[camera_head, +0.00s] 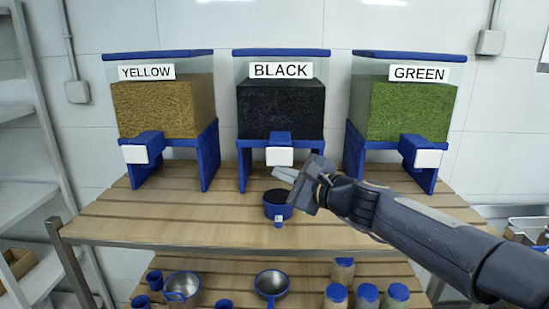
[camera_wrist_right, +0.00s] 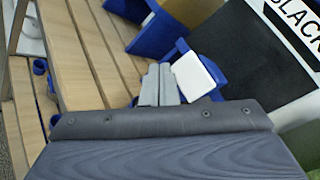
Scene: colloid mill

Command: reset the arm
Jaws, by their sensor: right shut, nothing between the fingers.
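My right gripper (camera_head: 284,175) is shut and empty in the head view. Its fingertips are just below the white front plate (camera_head: 280,157) of the BLACK dispenser (camera_head: 281,108) and above a blue cup with dark contents (camera_head: 277,205) on the wooden table. In the right wrist view the closed fingers (camera_wrist_right: 158,84) lie side by side next to the white plate (camera_wrist_right: 194,75); the cup is not visible there. My right arm (camera_head: 420,235) reaches in from the right. My left gripper is not in view.
The YELLOW dispenser (camera_head: 163,108) stands left and the GREEN dispenser (camera_head: 412,109) right on the table (camera_head: 170,215). Lidded jars (camera_head: 367,294), metal pots (camera_head: 271,284) and blue cups (camera_head: 154,280) are on the lower shelf. The table's left front is clear.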

